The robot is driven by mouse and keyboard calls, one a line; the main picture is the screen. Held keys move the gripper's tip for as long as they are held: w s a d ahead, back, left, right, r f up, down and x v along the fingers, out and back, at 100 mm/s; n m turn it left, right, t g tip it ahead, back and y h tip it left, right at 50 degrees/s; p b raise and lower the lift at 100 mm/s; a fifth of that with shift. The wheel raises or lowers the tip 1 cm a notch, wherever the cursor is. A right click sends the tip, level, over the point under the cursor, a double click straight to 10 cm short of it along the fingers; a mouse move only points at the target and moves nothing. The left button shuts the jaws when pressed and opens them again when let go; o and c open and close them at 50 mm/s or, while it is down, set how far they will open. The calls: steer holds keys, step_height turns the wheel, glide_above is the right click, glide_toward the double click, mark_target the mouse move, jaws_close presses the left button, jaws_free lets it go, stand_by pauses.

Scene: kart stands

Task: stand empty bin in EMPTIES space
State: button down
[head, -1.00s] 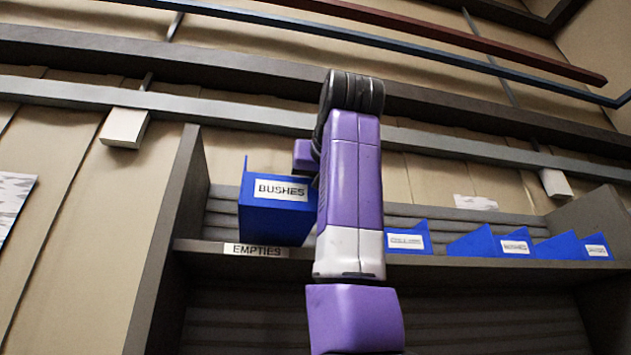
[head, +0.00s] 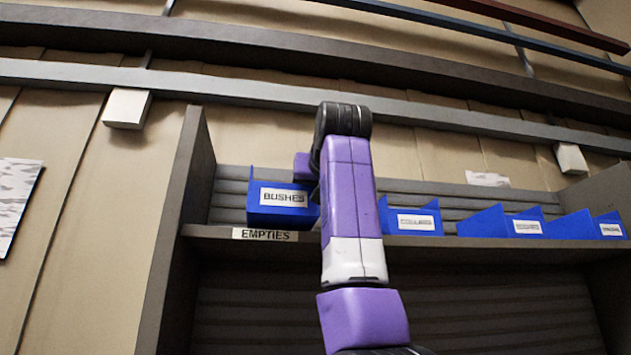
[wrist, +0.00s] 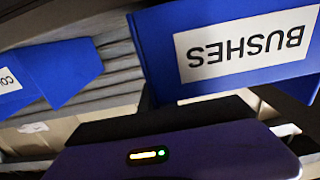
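The blue bin labelled BUSHES (head: 283,212) is upright at the left end of the shelf, above and behind the EMPTIES label (head: 265,235) on the shelf edge. I cannot tell whether its base touches the shelf. In the wrist view the bin (wrist: 160,62) fills the upper right, close up, its label upside down. The bin's inside is not visible.
Several other blue bins stand right of my arm, the nearest one (head: 410,222) beside it. The shelf's left upright (head: 180,215) is close to the left of the BUSHES bin. A grey rail (head: 250,92) crosses above the shelf.

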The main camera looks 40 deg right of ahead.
steer(key=shift+p+x, duration=1.9)
steer(key=shift+x, duration=1.85)
steer(key=shift+w+d+f, duration=0.1)
steer(key=shift+w+f, duration=0.05)
steer(key=shift+f, duration=0.4)
steer(key=c, duration=1.6)
jaws_free()
steer(key=shift+o, duration=0.2)
steer(key=b+v, duration=0.3)
steer(key=v, duration=0.5)
